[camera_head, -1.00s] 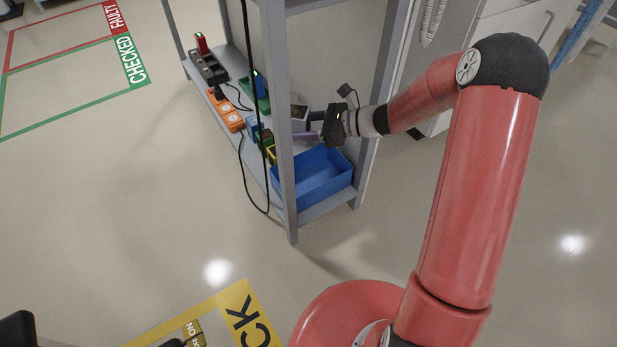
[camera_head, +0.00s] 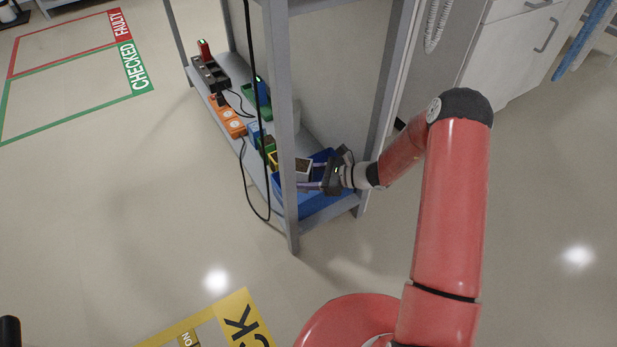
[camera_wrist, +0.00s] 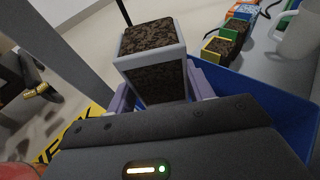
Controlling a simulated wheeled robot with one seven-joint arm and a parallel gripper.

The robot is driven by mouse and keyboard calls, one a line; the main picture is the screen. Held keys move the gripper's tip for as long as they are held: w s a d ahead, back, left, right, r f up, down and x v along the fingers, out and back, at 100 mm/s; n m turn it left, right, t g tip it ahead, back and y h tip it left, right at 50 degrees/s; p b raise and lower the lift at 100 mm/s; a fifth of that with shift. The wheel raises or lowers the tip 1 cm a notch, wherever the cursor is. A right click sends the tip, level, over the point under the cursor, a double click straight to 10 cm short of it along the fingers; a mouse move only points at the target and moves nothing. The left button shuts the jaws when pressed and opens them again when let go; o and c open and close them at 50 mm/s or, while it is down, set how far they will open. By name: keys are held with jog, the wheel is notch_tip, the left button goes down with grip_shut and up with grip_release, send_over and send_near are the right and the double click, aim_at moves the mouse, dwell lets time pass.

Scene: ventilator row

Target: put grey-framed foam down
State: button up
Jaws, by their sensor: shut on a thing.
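The grey-framed foam (camera_wrist: 152,62), a dark speckled block in a light grey frame, is held between the jaws of my gripper (camera_wrist: 165,98) in the wrist view. In the head view, my gripper (camera_head: 312,174) is shut on the foam (camera_head: 304,167), above or within the blue bin (camera_head: 318,202) on the shelf. The bin's blue wall (camera_wrist: 272,98) also shows behind and right of the foam in the wrist view. I cannot tell whether the foam touches the bin.
A yellow-framed foam (camera_wrist: 220,46), a green-framed foam (camera_wrist: 234,28) and a white mug (camera_wrist: 296,38) stand beyond the bin. An orange power strip (camera_head: 228,118) and a charger with a red item (camera_head: 208,70) are farther along the shelf (camera_head: 312,222). Shelf posts (camera_head: 283,130) flank my arm.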

jog(key=shift+f+b, duration=0.5)
jog(key=shift+f, duration=0.2)
jog(key=shift+r, duration=0.1)
jog(key=o, duration=1.1)
jog(key=shift+c, duration=0.2)
